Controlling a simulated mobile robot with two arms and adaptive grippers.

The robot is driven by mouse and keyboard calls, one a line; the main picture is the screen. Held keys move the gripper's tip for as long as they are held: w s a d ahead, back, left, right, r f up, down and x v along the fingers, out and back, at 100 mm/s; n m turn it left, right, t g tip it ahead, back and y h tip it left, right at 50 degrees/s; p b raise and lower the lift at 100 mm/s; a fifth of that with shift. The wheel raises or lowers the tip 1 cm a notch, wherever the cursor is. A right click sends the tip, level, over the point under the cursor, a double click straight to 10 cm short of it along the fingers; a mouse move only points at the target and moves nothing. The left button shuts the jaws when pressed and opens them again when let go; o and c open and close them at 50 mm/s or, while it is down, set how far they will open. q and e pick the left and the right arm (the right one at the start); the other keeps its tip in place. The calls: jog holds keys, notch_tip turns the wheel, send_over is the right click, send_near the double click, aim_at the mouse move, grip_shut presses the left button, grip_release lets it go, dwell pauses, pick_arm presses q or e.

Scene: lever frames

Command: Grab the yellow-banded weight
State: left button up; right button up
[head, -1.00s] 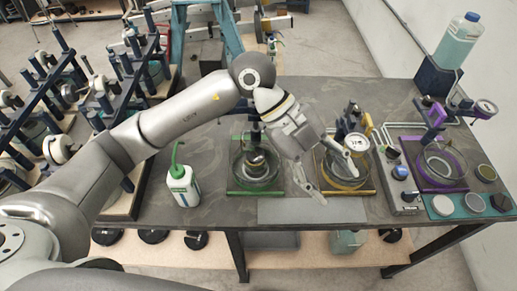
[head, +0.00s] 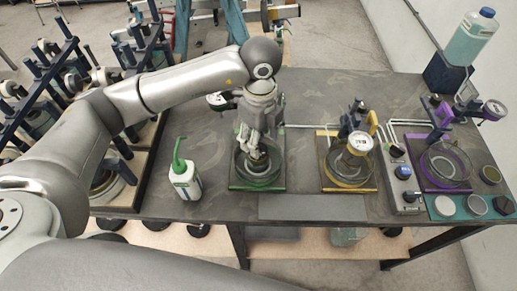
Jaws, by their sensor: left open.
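A small dark round weight (head: 258,161) with a dull yellowish tone stands in the clear bowl of the green-framed station (head: 262,186). My left gripper (head: 255,150) points down at this weight from above, its fingers open around or just over its top. The gripper hides much of the weight, and I cannot tell whether they touch. The yellow-framed station (head: 348,188) to the right has a clear bowl and a white round dial (head: 360,144). My right gripper is not in view.
A white bottle with a green spout (head: 185,181) stands left of the green station. A control box (head: 403,180) and purple-framed station (head: 440,188) are at right. A grey plate (head: 312,207) lies at the front edge. Racks (head: 90,110) crowd the left.

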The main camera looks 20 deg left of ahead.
aim_at(263, 150)
pick_arm(q)
notch_tip(263, 150, down, 4)
jog(key=shift+s+a+r+p, duration=0.15)
jog(key=shift+r+p, duration=0.1)
jog(key=shift+p, duration=0.65)
jog(key=shift+f, duration=0.55)
jog(key=shift+r, duration=0.1)
jog(key=c, duration=0.9)
